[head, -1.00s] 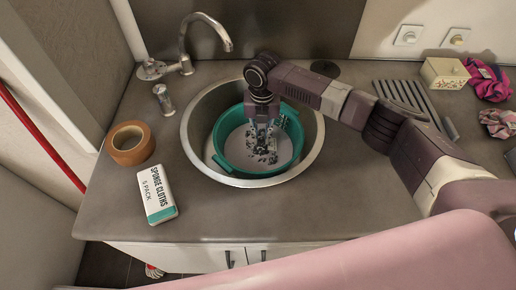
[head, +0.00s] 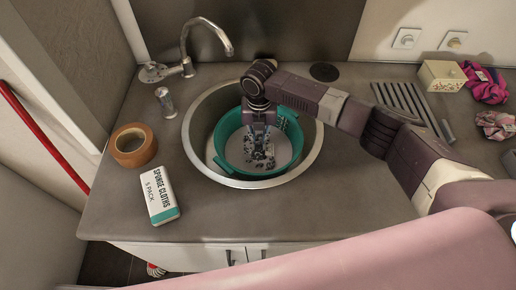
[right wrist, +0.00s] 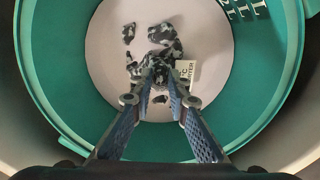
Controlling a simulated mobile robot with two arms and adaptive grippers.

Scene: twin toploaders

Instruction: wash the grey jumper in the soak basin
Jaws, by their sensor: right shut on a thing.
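The teal soak basin (head: 222,172) stands in the round sink and holds pale, cloudy liquid. The grey jumper (right wrist: 160,37), mottled grey and black, lies mostly under the liquid, with only separate patches showing; a white label (right wrist: 187,72) shows beside it. My right gripper (head: 259,152) reaches down into the basin. In the right wrist view its two fingers (right wrist: 160,78) come close together at the tips, shut on the jumper. The exact grip is partly hidden by the fingers. My left gripper is not in view.
The steel sink rim (head: 200,163) surrounds the basin closely. A tap (head: 188,62) stands behind left. A tape roll (head: 133,146) and a sponge cloths pack (head: 159,195) lie left. A small box (head: 441,75) and pink cloths (head: 486,84) lie back right. The front counter is clear.

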